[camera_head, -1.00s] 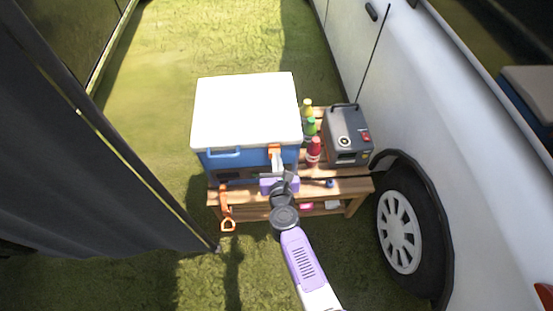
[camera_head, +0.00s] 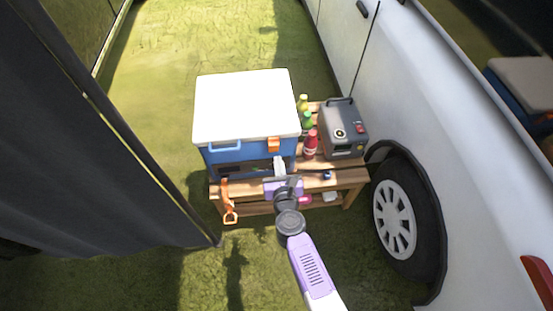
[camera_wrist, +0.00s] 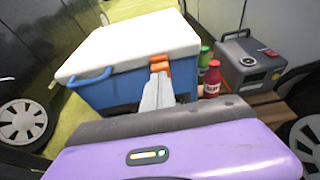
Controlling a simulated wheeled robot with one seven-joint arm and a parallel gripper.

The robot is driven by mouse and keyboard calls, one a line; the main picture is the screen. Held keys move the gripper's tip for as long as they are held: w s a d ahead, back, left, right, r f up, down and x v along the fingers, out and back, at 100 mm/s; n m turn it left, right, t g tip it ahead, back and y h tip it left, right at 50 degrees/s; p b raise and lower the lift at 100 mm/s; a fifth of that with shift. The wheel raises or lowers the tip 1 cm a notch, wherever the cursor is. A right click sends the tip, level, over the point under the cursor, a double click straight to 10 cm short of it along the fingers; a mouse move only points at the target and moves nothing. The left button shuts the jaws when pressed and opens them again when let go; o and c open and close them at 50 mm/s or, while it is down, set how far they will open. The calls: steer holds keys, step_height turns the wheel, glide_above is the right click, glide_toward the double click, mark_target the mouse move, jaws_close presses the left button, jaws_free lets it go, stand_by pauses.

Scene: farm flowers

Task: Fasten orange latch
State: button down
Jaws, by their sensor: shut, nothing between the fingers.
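The orange latch (camera_head: 273,144) is on the upper front of the blue cooler (camera_head: 222,158), right of centre, just under the white lid (camera_head: 245,105). It also shows in the wrist view (camera_wrist: 160,66), as an orange piece at the lid's edge. The lid lies down on the cooler. My gripper (camera_head: 280,162) is shut and empty, with its pale fingers in front of the cooler, just below the latch. In the wrist view its fingertips (camera_wrist: 157,80) overlap the latch's lower part. I cannot tell whether they touch it or whether the latch is hooked.
The cooler stands on a wooden bench (camera_head: 345,176). Several bottles, one red (camera_head: 310,144), and a grey boxy device (camera_head: 344,131) stand to its right. An orange-handled tool (camera_head: 229,204) hangs at the bench's left. A white van (camera_head: 410,75) bounds the right, a dark curtain (camera_head: 90,170) the left.

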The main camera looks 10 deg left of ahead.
steer(key=s+d+r+p, duration=0.1)
steer(key=s+r+p, duration=0.4)
steer(key=shift+s+d+r, duration=0.2)
steer(key=shift+d+r, duration=0.05)
stand_by(0.6)
